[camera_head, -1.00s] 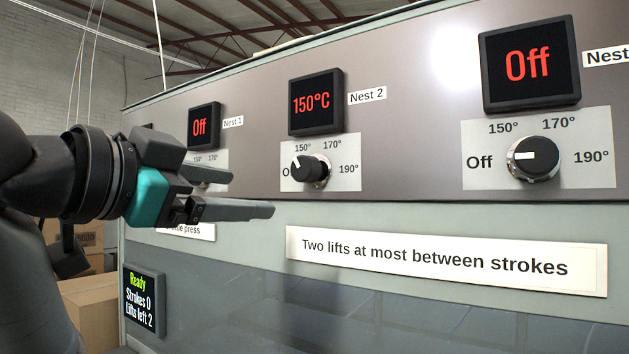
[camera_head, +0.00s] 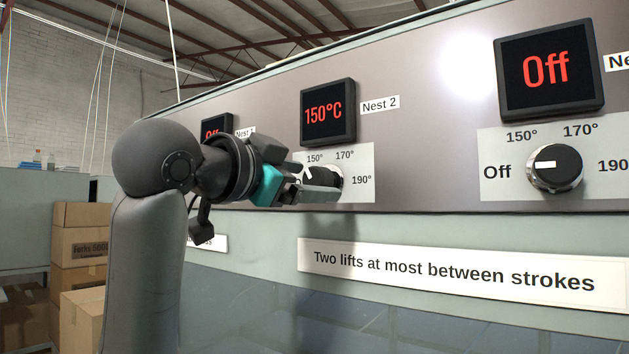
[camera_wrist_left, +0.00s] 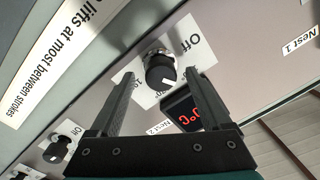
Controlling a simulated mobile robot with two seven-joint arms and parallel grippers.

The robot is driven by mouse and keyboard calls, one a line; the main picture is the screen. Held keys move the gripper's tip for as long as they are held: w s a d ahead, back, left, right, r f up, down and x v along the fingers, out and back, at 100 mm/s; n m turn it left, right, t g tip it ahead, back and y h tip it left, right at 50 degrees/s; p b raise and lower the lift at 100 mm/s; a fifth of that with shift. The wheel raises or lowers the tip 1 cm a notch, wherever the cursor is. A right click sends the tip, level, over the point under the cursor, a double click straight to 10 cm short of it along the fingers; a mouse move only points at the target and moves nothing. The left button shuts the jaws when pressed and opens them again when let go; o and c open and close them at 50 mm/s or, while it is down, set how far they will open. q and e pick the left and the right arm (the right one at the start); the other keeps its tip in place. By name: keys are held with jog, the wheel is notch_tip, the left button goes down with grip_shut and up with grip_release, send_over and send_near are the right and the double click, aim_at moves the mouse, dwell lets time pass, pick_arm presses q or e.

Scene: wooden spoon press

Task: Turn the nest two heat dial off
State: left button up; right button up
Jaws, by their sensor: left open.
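The nest two heat dial (camera_head: 323,179) is a black knob with a silver base on a white scale plate, under a display (camera_head: 328,112) reading 150°C. Its white mark points toward 150°. My open left gripper (camera_head: 317,183) is at the dial and hides part of it. In the left wrist view the dial (camera_wrist_left: 160,72) lies between the two spread fingers (camera_wrist_left: 159,74), near the word Off. I cannot tell whether the fingers touch it. My right gripper is not in view.
To the right, another dial (camera_head: 554,168) sits under a display (camera_head: 550,68) reading Off. The Nest 1 display (camera_head: 213,127) is partly hidden by my left arm. A sign (camera_head: 455,275) runs below the dials. Cardboard boxes (camera_head: 80,245) stand at the left.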

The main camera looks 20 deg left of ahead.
pick_arm(q)
jog(key=shift+x, duration=1.05)
grip_shut()
